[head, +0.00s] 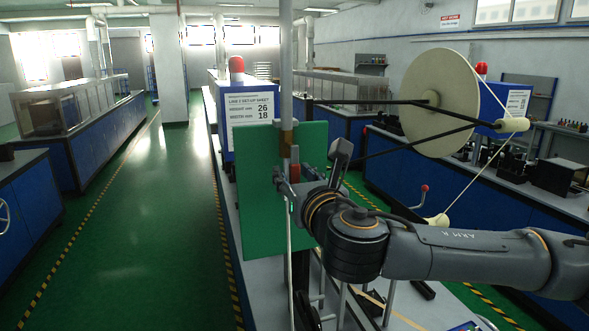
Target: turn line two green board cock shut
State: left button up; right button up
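The green board (262,222) stands upright in the middle of the head view, behind a grey vertical pipe (286,62) with a brass-coloured fitting. A small red handle (297,173) shows in front of the board, below that fitting, and looks roughly upright. It seems to be the cock's handle; its lower part and the cock body are hidden by my gripper. My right gripper (312,172) is at the board, its fingers apart, one to each side of the red handle in the picture. Whether a finger touches the handle cannot be told. My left gripper is out of view.
Behind the board is a blue cabinet with the line 2 set-up sheet (250,108) and a red lamp (236,64). A large cream reel (440,100) on dark rods stands right, its tape running down to a small roller. The green aisle (165,220) on the left is clear.

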jog(key=shift+c, duration=0.4)
grip_shut()
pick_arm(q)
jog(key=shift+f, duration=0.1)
pick_arm(e)
jog(key=shift+a, duration=0.1)
